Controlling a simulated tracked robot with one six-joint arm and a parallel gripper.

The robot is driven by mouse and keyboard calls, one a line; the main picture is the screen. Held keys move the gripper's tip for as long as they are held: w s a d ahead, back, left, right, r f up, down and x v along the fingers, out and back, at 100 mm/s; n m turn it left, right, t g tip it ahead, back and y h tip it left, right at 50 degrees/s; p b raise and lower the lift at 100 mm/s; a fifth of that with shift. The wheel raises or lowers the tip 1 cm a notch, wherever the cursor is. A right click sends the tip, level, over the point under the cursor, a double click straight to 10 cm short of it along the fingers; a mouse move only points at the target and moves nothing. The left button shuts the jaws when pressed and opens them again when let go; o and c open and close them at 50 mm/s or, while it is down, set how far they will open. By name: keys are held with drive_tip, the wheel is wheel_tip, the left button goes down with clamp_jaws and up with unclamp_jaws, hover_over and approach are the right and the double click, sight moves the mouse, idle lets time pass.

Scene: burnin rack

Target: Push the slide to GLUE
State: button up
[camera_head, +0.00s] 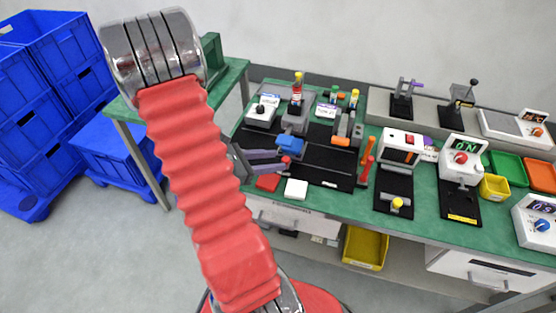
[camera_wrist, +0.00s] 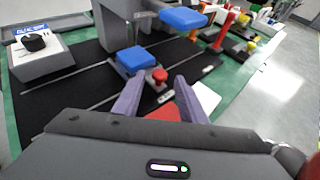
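The slide looks like the low grey carriage with a blue block (camera_wrist: 138,60) and a small red knob (camera_wrist: 160,75) on the black rail plate (camera_head: 325,160). The blue block also shows in the head view (camera_head: 291,145). My gripper (camera_wrist: 158,84) has its purple fingers apart and nothing between them that I can see held. The red knob stands just beyond and between the fingertips; I cannot tell whether they touch it. In the head view my gripper (camera_head: 283,160) reaches over the plate from the left. A white box with a black knob (camera_wrist: 34,41) bears a blue label that seems to read GLUE.
A red block (camera_head: 268,182) and a white block (camera_head: 296,188) lie at the bench's front edge. Orange-red upright handles (camera_head: 367,160) stand to the right. Blue crates (camera_head: 50,100) are at the far left.

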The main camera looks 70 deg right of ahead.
drive_tip(key=v, duration=1)
drive_tip(key=shift+w+a, duration=0.3)
idle(0.4)
drive_tip(key=s+a+f+m+y, duration=0.1)
drive_tip(key=a+f+m+y, duration=0.3)
drive_tip(key=a, duration=0.3)
drive_tip(key=w+a+r+m+t+y, duration=0.1)
drive_tip(key=w+a+r+m+t, duration=0.15)
drive_tip(key=a, duration=0.25)
drive_tip(key=w+a+r+m+t+y, duration=0.1)
drive_tip(key=w+a+r+m+t, duration=0.15)
drive_tip(key=a, duration=0.25)
drive_tip(key=w+a+r+t+y, duration=0.3)
drive_tip(key=w+a+r+t, duration=0.2)
drive_tip(key=a+r+t, duration=0.5)
drive_tip(key=a+r, duration=0.6)
drive_tip(key=a, duration=0.3)
drive_tip(key=shift+w+a+r, duration=0.15)
drive_tip(key=shift+a+r, duration=0.1)
drive_tip(key=shift+c, duration=0.9)
